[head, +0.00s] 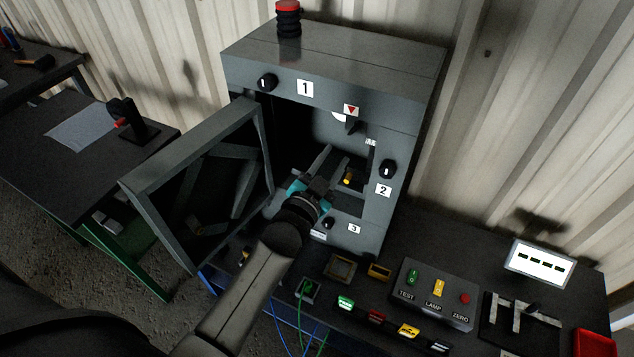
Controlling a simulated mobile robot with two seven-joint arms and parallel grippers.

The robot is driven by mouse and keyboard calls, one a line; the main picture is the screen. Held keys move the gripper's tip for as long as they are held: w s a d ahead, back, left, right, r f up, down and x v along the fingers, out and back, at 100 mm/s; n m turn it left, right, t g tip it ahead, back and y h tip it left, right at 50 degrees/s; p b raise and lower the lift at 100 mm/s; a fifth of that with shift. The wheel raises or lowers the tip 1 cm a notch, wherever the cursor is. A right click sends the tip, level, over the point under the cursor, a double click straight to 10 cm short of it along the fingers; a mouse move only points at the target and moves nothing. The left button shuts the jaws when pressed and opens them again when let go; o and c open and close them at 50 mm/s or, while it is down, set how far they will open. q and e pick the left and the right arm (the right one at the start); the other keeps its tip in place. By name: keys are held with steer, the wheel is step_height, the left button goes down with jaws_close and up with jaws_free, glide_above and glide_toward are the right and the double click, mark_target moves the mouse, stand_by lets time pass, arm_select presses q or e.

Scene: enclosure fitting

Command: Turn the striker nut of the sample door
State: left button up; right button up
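The grey enclosure (398,125) stands on the dark bench with its sample door (163,150) swung open to the left. A small brass-yellow piece (348,178), which may be the striker nut, shows inside the opening near its right side. My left gripper (337,156) reaches into the opening from below. Its two fingers are apart with a gap between them, and nothing shows held. The brass piece lies just right of the fingers; whether they touch cannot be told. The dark interior hides much behind the fingers. My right gripper is out of view.
Black knobs marked 1 (266,82), 2 (388,169) and 3 sit on the enclosure's front. A panel (433,295) with TEST, LAMP and ZERO controls is at the front right. A display (539,262) stands farther right. The open door's frame is close left of my arm.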

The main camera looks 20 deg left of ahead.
arm_select(q)
steer(key=s, duration=0.7)
steer(key=shift+s+a, duration=0.15)
steer(key=shift+s, duration=0.2)
steer(key=s+d+f+n+g+b, duration=0.1)
steer(key=s+f+g+b, duration=0.25)
steer(key=f, duration=0.75)
steer(key=s+f+g+b, duration=0.2)
steer(key=s+f, duration=0.2)
steer(key=f, duration=0.8)
steer(key=s+d+f+n+g+b, duration=0.1)
steer(key=s+f+g+b, duration=0.15)
steer(key=f, duration=0.85)
steer(key=s+a+f+g+b, duration=0.1)
steer(key=s+f+g+b, duration=0.2)
steer(key=s+f, duration=0.8)
steer(key=s+a+f+n+g+b, duration=0.1)
steer(key=s+f+g+b, duration=0.2)
steer(key=s+f+g, duration=0.3)
steer(key=s+f, duration=0.5)
steer(key=s, duration=0.6)
steer(key=shift+s+a+f+y, duration=0.25)
steer(key=shift+f+y, duration=0.05)
steer(key=shift+f, duration=0.05)
